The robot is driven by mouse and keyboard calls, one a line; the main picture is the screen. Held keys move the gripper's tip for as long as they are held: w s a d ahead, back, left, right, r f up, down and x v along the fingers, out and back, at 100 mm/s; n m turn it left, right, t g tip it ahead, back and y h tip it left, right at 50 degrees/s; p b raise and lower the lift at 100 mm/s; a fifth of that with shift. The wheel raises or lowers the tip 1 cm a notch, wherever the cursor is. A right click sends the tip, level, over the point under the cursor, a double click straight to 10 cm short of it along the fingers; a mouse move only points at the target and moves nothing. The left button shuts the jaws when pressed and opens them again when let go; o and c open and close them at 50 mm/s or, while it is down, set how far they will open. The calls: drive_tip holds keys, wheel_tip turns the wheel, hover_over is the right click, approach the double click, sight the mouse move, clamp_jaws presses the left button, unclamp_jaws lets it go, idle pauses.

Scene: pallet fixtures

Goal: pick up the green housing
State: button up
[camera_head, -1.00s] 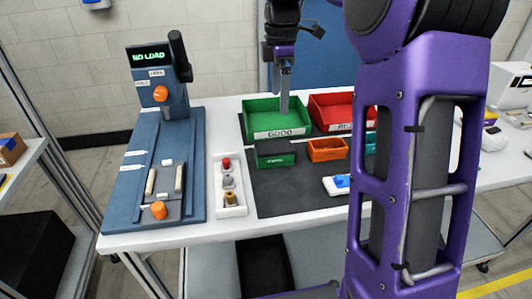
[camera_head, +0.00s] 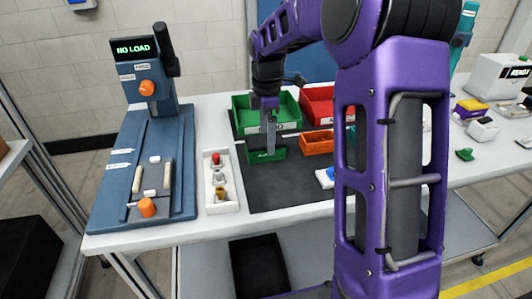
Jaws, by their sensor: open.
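A small green block-like part (camera_head: 465,154), which looks like the green housing, lies on the white table at the right, beyond my purple arm. My gripper (camera_head: 268,146) points down at the small labelled green bin (camera_head: 259,157) near the table's middle. Its fingers overlap that bin in the picture. Whether they touch it or reach inside, I cannot tell. I see nothing held, and the gripper is open. The gap between its fingers is too small to make out. The gripper is well to the left of the green part.
A large green bin (camera_head: 285,109) and a red bin (camera_head: 316,106) stand behind, with a small orange bin (camera_head: 317,147) in front. A blue fixture (camera_head: 115,198) and a white tray (camera_head: 225,207) are at left. Bare dark mat (camera_head: 285,187) lies in front.

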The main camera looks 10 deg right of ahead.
sight(266, 140)
wheel_tip(266, 140, down, 4)
drive_tip(key=shift+a+r, duration=0.15)
drive_tip(key=shift+r, duration=0.05)
drive_tip(key=c, duration=1.5)
